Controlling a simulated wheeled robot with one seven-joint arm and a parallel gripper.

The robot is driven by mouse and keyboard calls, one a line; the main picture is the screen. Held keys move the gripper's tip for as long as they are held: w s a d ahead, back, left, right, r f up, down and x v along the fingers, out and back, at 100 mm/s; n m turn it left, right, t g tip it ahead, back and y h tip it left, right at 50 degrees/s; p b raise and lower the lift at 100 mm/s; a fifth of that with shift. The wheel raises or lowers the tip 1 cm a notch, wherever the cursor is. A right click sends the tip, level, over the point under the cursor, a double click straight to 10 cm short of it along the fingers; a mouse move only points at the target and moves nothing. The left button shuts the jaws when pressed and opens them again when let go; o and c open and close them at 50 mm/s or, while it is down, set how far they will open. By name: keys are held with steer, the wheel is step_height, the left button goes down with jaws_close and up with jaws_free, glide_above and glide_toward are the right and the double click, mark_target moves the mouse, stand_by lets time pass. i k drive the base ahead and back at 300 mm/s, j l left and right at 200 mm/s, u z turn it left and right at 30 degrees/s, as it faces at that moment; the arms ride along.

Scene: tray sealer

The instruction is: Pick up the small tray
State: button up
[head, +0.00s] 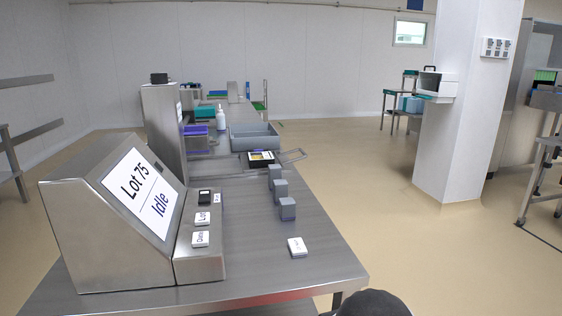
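Which item is the small tray I cannot tell for sure. A small black tray-like item with a yellow and white top (261,158) lies mid-table, beside a wire handle or frame. A larger grey open bin (253,138) stands just behind it. Small purple (195,130) and teal (205,111) items sit further left, by the steel column. My gripper is not in view; only a dark rounded part shows at the bottom edge.
A steel console (110,220) reading "Lot 75 Idle" stands at the near left of the steel table. Several small grey blocks (280,188) stand in a row to its right, with a white card (297,247) nearer. A white bottle (220,118) stands farther back. Floor right of the table is clear up to a white pillar (465,120).

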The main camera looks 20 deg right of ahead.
mark_target(258, 159)
steer(key=l+u, duration=0.25)
steer(key=l, duration=0.55)
steer(key=l+u, duration=0.25)
steer(key=l, duration=0.6)
steer(key=k+l+u, duration=0.1)
steer(key=l+u, duration=0.15)
steer(key=l, duration=0.5)
steer(key=i+l+u, duration=0.25)
steer(key=l, duration=0.4)
steer(key=i+l+u, duration=0.3)
steer(key=l, duration=0.4)
steer(key=i+l+u, duration=0.1)
steer(key=l, duration=0.3)
steer(key=i+l+u, duration=0.15)
steer(key=l, duration=0.2)
